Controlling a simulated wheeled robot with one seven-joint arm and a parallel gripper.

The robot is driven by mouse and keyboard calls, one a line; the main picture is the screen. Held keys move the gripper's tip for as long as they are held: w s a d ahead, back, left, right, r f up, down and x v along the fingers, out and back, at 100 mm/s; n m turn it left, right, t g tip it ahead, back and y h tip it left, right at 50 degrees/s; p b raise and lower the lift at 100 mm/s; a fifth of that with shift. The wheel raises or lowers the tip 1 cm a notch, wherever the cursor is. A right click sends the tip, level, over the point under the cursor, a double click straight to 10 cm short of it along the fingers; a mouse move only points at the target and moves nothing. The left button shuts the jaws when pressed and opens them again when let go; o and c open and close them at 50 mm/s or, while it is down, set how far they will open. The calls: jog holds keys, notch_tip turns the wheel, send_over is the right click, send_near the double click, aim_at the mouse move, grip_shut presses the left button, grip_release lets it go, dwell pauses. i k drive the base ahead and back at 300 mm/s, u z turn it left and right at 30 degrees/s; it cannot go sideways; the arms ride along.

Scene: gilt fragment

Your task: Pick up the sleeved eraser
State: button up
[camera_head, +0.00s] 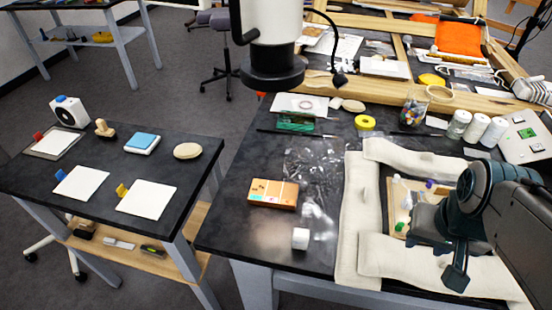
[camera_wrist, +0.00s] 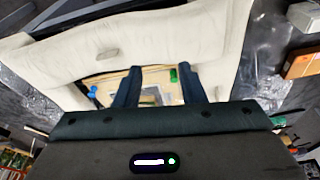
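A small white block (camera_head: 300,238) sits near the front edge of the dark main table; it may be the sleeved eraser, but no sleeve can be made out. It also shows at the upper right of the wrist view (camera_wrist: 305,16). My gripper (camera_wrist: 160,76) is open, its two dark fingers apart with nothing held between them. In the head view my gripper (camera_head: 436,254) is at the right, above the padded frame and to the right of the white block. Part of the gripper is hidden by my arm.
Cream padded strips (camera_head: 357,222) surround a shallow tray (camera_head: 398,190) with small coloured items. An orange-brown box (camera_head: 273,194) lies behind the white block, beside crumpled clear film (camera_head: 314,170). Jars (camera_head: 459,124) stand at the back. A side table (camera_head: 100,215) holds cards and small blocks.

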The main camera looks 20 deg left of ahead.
aim_at(300, 237)
jog(key=u, duration=0.6)
jog(key=k, duration=0.3)
jog(key=u, duration=0.6)
jog(key=i, duration=0.35)
